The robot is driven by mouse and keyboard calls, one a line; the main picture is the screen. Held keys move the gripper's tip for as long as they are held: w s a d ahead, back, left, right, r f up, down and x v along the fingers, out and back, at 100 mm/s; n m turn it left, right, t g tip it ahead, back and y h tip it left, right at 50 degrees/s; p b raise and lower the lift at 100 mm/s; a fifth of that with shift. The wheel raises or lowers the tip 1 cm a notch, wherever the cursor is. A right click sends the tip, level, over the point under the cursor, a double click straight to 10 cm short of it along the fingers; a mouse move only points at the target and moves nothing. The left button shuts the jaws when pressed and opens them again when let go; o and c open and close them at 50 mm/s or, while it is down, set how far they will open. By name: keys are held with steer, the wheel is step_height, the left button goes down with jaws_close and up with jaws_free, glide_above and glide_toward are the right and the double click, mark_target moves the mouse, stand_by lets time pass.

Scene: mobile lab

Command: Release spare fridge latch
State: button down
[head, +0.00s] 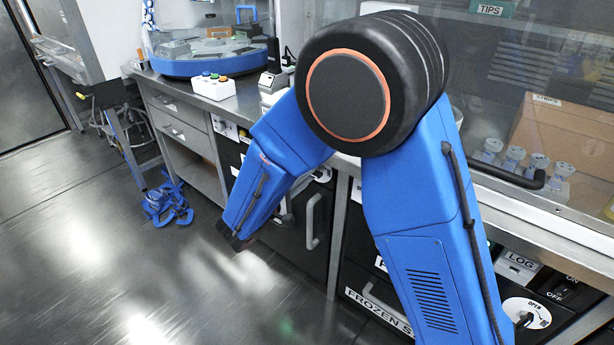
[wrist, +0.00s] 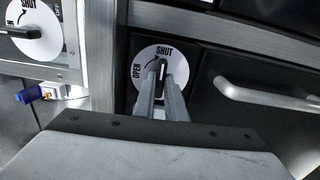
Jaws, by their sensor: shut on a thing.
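The latch is a white round dial (wrist: 148,62) marked OPEN and SHUT on a dark door front, seen in the wrist view. Its black lever (wrist: 162,68) stands roughly upright, its top near the word SHUT. My gripper (wrist: 163,84) is shut on the lever, one grey finger on each side. The fingers cover the lower part of the dial. In the head view my blue arm hides the fingertips and this dial. No label naming the fridge is readable in the wrist view.
A bar handle (wrist: 265,94) runs right of the dial. A second OPEN/SHUT dial (wrist: 32,32) is at the upper left, beyond a metal post (wrist: 100,50). In the head view another dial (head: 527,313) sits lower right. Open floor (head: 120,260) lies left.

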steer(key=n, duration=1.7)
steer(key=shift+f+n, duration=0.1)
steer(key=shift+n, duration=0.3)
stand_by(0.4)
steer(key=c, duration=1.8)
jaws_free()
